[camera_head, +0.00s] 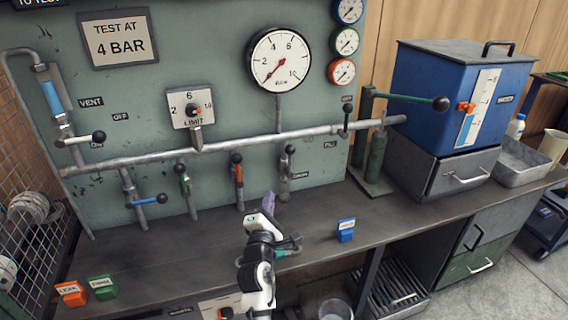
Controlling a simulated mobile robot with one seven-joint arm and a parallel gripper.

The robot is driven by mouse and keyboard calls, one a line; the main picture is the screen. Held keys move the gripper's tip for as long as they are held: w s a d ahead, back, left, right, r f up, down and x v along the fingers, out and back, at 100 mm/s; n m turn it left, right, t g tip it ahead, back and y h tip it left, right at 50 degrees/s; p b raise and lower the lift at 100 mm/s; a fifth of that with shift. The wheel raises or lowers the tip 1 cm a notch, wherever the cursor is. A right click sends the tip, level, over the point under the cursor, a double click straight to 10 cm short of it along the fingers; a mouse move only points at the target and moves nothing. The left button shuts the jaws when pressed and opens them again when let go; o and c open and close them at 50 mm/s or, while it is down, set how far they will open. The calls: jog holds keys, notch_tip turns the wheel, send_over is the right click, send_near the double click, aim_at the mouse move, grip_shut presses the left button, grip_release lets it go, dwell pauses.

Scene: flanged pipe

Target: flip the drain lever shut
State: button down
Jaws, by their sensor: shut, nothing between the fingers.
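The likely drain lever (287,164) is a grey handle with a dark knob, standing upright along the short pipe at the right end of the row of valves. A small dark label beside it seems to read DRAIN, but is too small to be sure. My gripper (269,202) is shut and empty, with its purplish fingertips pointing up. In the picture it is below and left of this lever, apart from it, over the bench. The depth between them is hard to tell.
The main pipe (230,144) crosses above. A blue block (346,230) stands on the bench at right; orange (71,293) and green (102,287) blocks stand at left. A large gauge (279,59) hangs above.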

jog(key=shift+w, duration=0.1)
jog(key=p, duration=0.4)
send_near(289, 160)
jog(key=w+a+r, duration=0.2)
jog(key=w+a, duration=0.2)
jog(key=w+d+p, duration=0.1)
jog(key=w+d+r+p, duration=0.1)
jog(key=d, duration=0.1)
jog(key=shift+w+r, duration=0.2)
jog(key=shift+r, duration=0.05)
jog(key=shift+d+r+p, duration=0.1)
jog(key=shift+p, duration=0.25)
